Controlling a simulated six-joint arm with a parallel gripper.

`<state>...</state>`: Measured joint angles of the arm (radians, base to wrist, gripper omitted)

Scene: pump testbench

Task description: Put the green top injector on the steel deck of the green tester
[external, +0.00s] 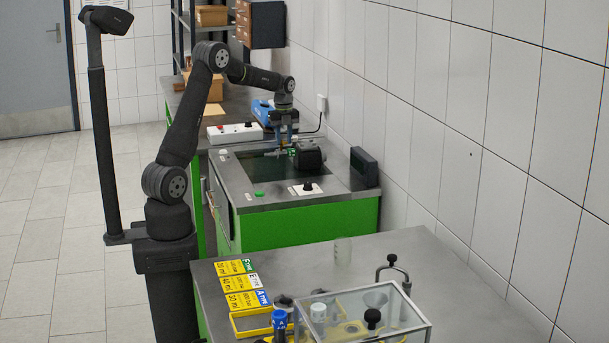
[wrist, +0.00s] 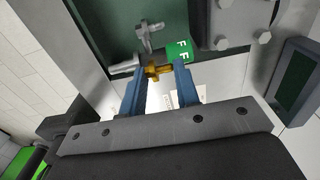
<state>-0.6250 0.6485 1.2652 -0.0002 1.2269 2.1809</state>
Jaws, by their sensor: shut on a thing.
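The green top injector (wrist: 183,58) lies sideways between the blue fingers of my gripper (wrist: 158,73) in the wrist view. Its green end bears white F letters and points right; its metal end (wrist: 124,68) points left. In the external view my gripper (external: 284,136) is low over the green tester, shut on the injector (external: 291,152). The tester's steel deck (external: 229,181) is below, with a dark panel set in it. I cannot tell whether the injector touches the tester.
A dark pump or motor body (external: 311,155) sits right beside the injector. A white plate with a black knob (external: 306,188) is on the deck, and a dark display box (external: 364,166) stands at its right edge.

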